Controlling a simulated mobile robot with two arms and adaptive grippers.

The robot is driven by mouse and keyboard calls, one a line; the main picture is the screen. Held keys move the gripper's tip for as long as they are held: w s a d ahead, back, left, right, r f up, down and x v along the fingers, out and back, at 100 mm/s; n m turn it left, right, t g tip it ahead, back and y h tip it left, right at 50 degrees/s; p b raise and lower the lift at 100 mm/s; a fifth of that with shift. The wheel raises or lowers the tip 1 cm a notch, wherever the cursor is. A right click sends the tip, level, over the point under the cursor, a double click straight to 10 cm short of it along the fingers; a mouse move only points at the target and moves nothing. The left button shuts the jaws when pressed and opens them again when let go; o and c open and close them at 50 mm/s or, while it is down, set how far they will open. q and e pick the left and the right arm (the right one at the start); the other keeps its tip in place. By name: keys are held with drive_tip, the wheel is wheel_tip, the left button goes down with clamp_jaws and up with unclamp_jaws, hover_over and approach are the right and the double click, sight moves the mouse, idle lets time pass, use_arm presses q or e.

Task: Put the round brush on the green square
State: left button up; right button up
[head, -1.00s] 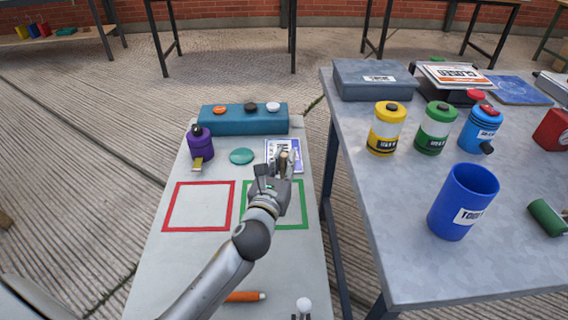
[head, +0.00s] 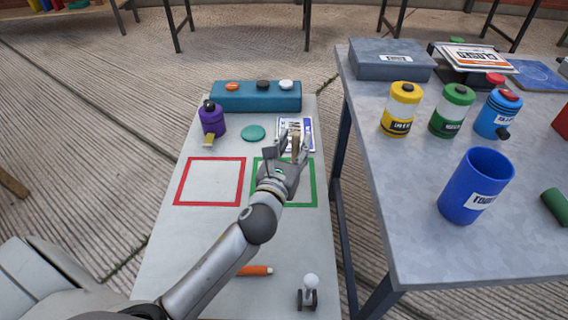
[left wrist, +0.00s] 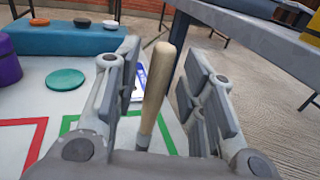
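The green square (head: 314,184) is an outline on the low grey table, right of the red square (head: 209,204). My left gripper (head: 287,152) is over its far part, with fingers spread. A pale wooden handle (left wrist: 158,85), which looks like the round brush's, stands upright between the open fingers in the left wrist view, with a gap on both sides. Its top also shows in the head view (head: 295,143). Its lower end is hidden by the gripper, so I cannot tell exactly where it rests. My right gripper is not in view.
Behind are a teal box (head: 256,97), a purple tape measure (head: 211,119), a green disc (head: 253,133) and a blue-white card (head: 309,126). An orange-handled tool (head: 257,270) lies in front. A higher table with a blue cup (head: 462,198) stands close on the right.

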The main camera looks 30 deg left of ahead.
use_arm(q)
drive_tip(key=s+d, duration=0.1)
drive_tip(key=s, duration=0.9)
drive_tip(key=shift+d, duration=0.2)
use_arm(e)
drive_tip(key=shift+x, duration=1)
use_arm(q)
drive_tip(key=shift+s, duration=0.1)
